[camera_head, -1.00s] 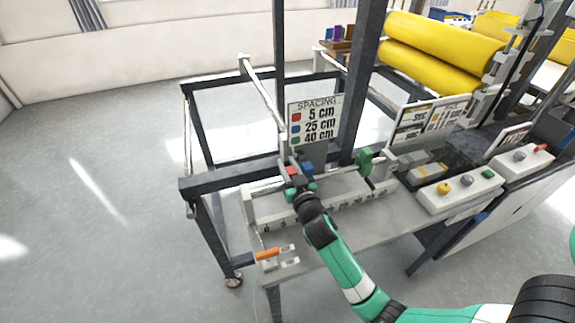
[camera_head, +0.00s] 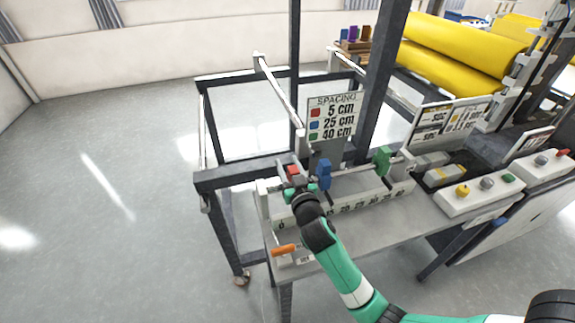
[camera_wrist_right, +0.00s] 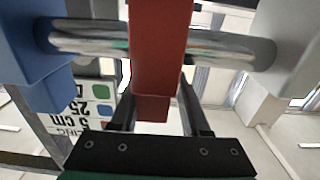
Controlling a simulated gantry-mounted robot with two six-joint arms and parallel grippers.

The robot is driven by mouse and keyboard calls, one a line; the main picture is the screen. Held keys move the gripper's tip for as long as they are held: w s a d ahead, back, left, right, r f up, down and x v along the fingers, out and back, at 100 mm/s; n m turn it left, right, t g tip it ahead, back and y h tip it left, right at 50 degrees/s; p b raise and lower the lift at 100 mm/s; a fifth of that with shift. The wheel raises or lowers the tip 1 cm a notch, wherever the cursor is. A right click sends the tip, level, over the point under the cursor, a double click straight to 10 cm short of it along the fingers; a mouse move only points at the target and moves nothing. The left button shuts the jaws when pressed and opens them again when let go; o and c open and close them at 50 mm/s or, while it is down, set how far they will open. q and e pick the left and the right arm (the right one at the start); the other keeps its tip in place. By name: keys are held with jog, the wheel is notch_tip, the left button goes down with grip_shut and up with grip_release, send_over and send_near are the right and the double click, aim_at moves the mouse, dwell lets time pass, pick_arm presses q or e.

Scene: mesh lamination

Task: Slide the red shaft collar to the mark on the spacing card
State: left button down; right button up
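The spacing card (camera_head: 334,117) stands behind the shaft and reads red 5 cm, blue 25 cm, green 40 cm; it shows inverted in the right wrist view (camera_wrist_right: 90,112). The red shaft collar (camera_head: 293,170) sits on the shaft near the left, low-number end of the ruler (camera_head: 365,200). My right gripper (camera_head: 294,182) is at this collar. In the right wrist view its fingers lie along both sides of the red collar (camera_wrist_right: 160,45), apparently shut on it. The metal shaft (camera_wrist_right: 90,40) passes through. My arm hides the ruler's marks between 0 and about 15. My left gripper is not in view.
The blue collar (camera_head: 323,174) is right of the red one with a gap between them. The green collar (camera_head: 382,161) is further right. A pale end support (camera_wrist_right: 285,40) is close on the red collar's other side. An orange handle (camera_head: 284,249) lies in front.

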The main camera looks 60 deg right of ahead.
dwell(0.5)
jog(key=v, duration=1.1)
jog(key=shift+s+a+p, duration=0.2)
jog(key=shift+p, duration=0.25)
jog(key=shift+r, duration=0.1)
